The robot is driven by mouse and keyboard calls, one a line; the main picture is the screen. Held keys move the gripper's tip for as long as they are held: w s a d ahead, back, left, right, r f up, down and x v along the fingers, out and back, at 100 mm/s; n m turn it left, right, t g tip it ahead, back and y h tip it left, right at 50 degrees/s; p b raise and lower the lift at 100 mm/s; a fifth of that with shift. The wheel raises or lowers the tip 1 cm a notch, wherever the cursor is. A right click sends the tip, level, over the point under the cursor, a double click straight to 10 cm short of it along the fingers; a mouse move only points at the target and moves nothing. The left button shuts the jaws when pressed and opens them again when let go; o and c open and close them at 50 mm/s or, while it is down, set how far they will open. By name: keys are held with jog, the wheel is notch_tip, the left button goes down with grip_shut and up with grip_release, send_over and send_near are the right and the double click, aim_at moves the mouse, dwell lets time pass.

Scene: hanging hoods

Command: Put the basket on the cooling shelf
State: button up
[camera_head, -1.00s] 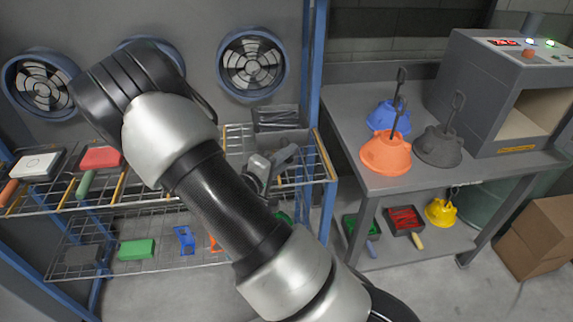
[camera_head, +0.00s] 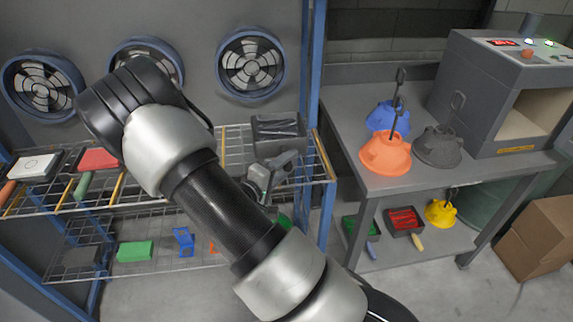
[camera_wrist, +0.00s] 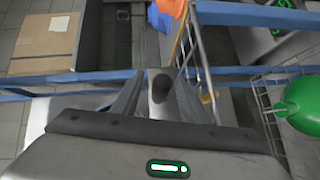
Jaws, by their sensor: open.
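A dark grey basket (camera_head: 278,134) is at the right end of the upper wire level of the cooling shelf (camera_head: 235,205). It looks level and seems to rest on the wires, though contact is partly hidden. My gripper (camera_head: 282,168) is just in front of it, at the shelf's front edge. In the wrist view my gripper (camera_wrist: 155,92) has its fingers apart, with a dark round-ended handle (camera_wrist: 160,86) between them. The basket's body is not clear in that view.
White (camera_head: 36,165) and red (camera_head: 100,158) baskets with handles sit on the shelf's upper left. A blue post (camera_head: 314,60) stands right of the grey basket. The table (camera_head: 350,100) at right holds orange (camera_head: 386,155), blue and grey hanging hoods.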

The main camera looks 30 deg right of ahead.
jog(key=v, duration=1.1)
jog(key=w+a+r+m+t+y, duration=0.2)
jog(key=w+a+r+m+y, duration=0.15)
jog(key=w+a+y, duration=0.5)
jog(key=s+a+r+y, duration=0.1)
jog(key=a+r+y, duration=0.3)
jog(key=r+y, duration=0.3)
jog(key=s+a+r+n+g+y, duration=0.1)
jog(key=s+r+y, duration=0.1)
jog(key=s+r, duration=0.8)
jog(key=s+d+m+g+h, duration=0.15)
jog(key=s+d, duration=0.25)
jog(key=s, duration=0.4)
jog(key=s+d+g+h, duration=0.1)
jog(key=s+d+g, duration=0.1)
jog(key=s+d, duration=0.45)
notch_tip(320, 180, up, 8)
jog(key=s+a+p, duration=0.1)
jog(key=a+p, duration=0.1)
jog(key=p, duration=0.6)
jog(key=shift+s+r, duration=0.2)
jog(key=shift+s, duration=0.1)
jog(key=shift+f, duration=0.15)
jog(key=shift+c, duration=1.1)
jog(key=shift+d+f, duration=0.1)
jog(key=shift+d, duration=0.05)
